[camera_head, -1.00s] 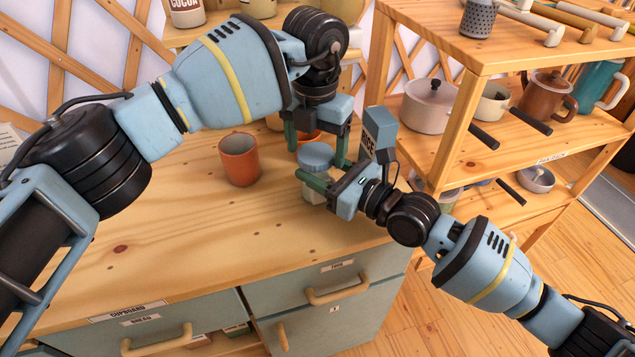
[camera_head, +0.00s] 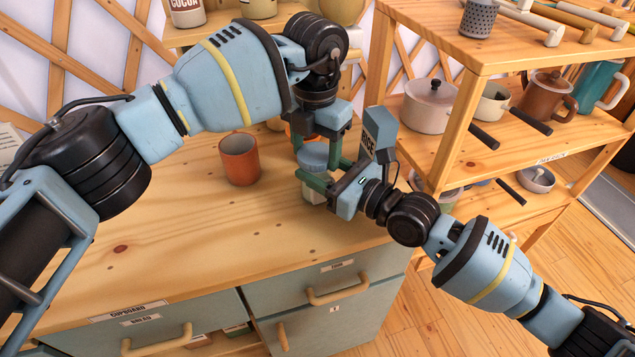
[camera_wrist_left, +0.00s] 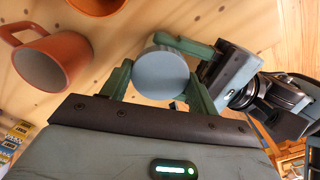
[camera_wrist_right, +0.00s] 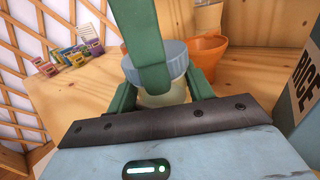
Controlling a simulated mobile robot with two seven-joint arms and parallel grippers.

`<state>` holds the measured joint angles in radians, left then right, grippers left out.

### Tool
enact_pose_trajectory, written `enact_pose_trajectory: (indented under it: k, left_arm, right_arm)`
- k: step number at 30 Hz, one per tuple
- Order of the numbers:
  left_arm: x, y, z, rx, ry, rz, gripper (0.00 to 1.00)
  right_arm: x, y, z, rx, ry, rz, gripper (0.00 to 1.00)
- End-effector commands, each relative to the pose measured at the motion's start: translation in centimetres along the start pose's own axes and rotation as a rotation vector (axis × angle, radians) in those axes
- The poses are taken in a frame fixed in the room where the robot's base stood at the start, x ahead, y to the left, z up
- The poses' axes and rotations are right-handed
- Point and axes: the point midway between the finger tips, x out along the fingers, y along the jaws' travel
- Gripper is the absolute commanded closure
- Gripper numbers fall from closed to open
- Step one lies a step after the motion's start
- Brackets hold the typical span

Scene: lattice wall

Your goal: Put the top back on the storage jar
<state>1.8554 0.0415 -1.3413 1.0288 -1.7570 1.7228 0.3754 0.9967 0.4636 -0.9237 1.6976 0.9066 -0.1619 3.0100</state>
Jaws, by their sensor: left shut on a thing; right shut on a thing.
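The storage jar (camera_head: 312,192) is a small pale jar standing on the wooden counter. Its grey-blue round top (camera_head: 313,158) is at the jar's mouth, and I see no clear gap between them in the right wrist view (camera_wrist_right: 160,58). My left gripper (camera_head: 318,155) reaches down from above, shut on the top, with its green fingers on either side in the left wrist view (camera_wrist_left: 162,84). My right gripper (camera_head: 316,186) comes from the right, shut around the jar's body (camera_wrist_right: 163,99). Whether the top is fully seated I cannot tell.
An orange mug (camera_head: 239,160) stands left of the jar. Another orange vessel (camera_wrist_right: 206,54) is behind it. A grey RICE box (camera_head: 377,130) is close by my right wrist. A shelf with pots (camera_head: 430,106) stands to the right. The front left counter is clear.

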Motion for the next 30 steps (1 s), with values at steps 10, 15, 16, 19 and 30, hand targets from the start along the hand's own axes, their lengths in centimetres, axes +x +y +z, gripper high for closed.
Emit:
enact_pose_trajectory:
  k: [10,15,16,19,30]
  left_arm:
    - [-0.1,0.0,0.0,0.08,0.0,0.0,0.67]
    - [-0.1,0.0,0.0,0.079,-0.001,0.0,0.24]
    - [-0.1,0.0,0.0,0.078,-0.001,0.0,0.2]
    - [-0.1,0.0,0.0,0.078,0.0,0.0,0.18]
    - [-1.1,0.0,0.0,0.076,-0.002,0.0,0.18]
  right_arm:
    - [0.0,0.0,0.0,0.0,0.001,0.001,1.0]
    - [0.0,0.0,0.0,0.0,0.001,0.001,1.0]
    - [0.0,0.0,0.0,0.0,0.001,0.001,1.0]
    - [0.0,0.0,0.0,0.0,0.001,0.001,1.0]
    - [0.0,0.0,0.0,0.0,0.001,0.001,1.0]
